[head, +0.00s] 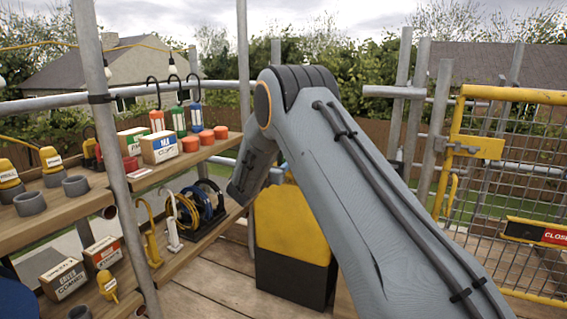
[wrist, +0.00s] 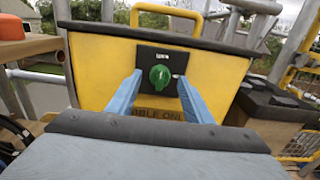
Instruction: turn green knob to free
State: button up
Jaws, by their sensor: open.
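The green knob (wrist: 160,76) sits on a black plate (wrist: 176,59) fixed to the front of a yellow box in the wrist view. A small white mark shows on the plate above the knob, but I cannot read it. My gripper (wrist: 158,80) is open, with one blue finger on each side of the knob. I cannot tell whether the fingers touch it. In the head view the yellow box (head: 291,222) with a dark base stands beyond my arm; the knob does not show there, and my gripper is hidden behind my arm.
Wooden shelves (head: 200,160) with boxes, lanterns and hooks stand at the left. A yellow mesh gate (head: 500,180) with a red sign is at the right. Lettering ending in "BLE ONLY" shows on the box below the knob.

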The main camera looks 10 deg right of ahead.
jog(key=shift+x, duration=1.1)
jog(key=c, duration=1)
jog(key=shift+c, duration=0.2)
